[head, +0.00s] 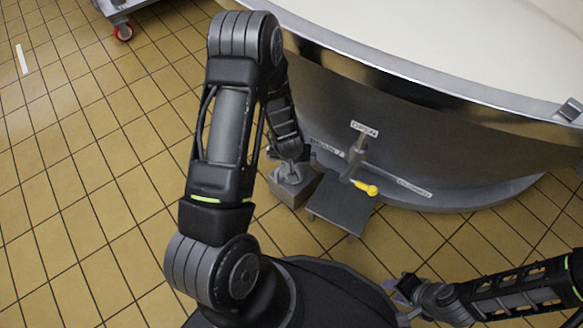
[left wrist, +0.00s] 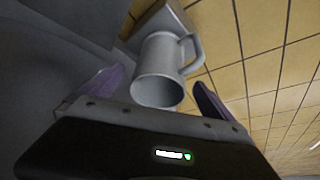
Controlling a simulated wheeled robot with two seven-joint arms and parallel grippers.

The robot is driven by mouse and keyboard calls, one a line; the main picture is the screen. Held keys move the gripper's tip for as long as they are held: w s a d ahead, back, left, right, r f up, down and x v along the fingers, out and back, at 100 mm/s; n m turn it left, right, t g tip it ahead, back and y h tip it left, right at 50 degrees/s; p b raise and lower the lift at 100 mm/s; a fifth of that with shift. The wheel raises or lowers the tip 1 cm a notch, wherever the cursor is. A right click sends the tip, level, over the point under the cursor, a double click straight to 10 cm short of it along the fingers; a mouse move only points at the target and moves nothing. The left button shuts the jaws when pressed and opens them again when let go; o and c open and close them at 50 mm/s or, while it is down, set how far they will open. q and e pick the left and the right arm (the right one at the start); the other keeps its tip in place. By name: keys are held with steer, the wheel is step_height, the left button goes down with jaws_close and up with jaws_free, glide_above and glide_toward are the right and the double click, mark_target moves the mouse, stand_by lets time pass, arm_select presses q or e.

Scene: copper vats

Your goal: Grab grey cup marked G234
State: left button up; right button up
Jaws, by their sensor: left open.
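In the left wrist view a grey cup (left wrist: 160,72) stands with its open mouth toward the camera and its handle on the right. In the head view the cup (head: 292,172) shows small and partly hidden at the end of my left arm, on a grey block (head: 293,191). My right gripper (head: 400,297) is low at the right, away from the cup; its jaw gap is unclear.
A large metal vat (head: 400,100) with pale contents curves behind the cup. A tap with a yellow handle (head: 365,188) and an OPEN label (head: 364,129) sits above a dark low platform (head: 340,207) just right of the block.

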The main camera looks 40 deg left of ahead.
arm_select(q)
steer(key=shift+w+a+f, duration=0.1)
steer(key=shift+w+f, duration=0.1)
steer(key=shift+f, duration=0.35)
steer(key=shift+f, duration=0.1)
steer(key=b+x, duration=0.3)
steer(key=x, duration=0.1)
steer(key=shift+s+f, duration=0.1)
steer(key=shift+f, duration=0.2)
steer(key=shift+w+a+f, duration=0.1)
steer(key=shift+w+f, duration=0.1)
steer(key=shift+f, duration=0.05)
steer(key=shift+c, duration=0.2)
steer(key=c, duration=1.5)
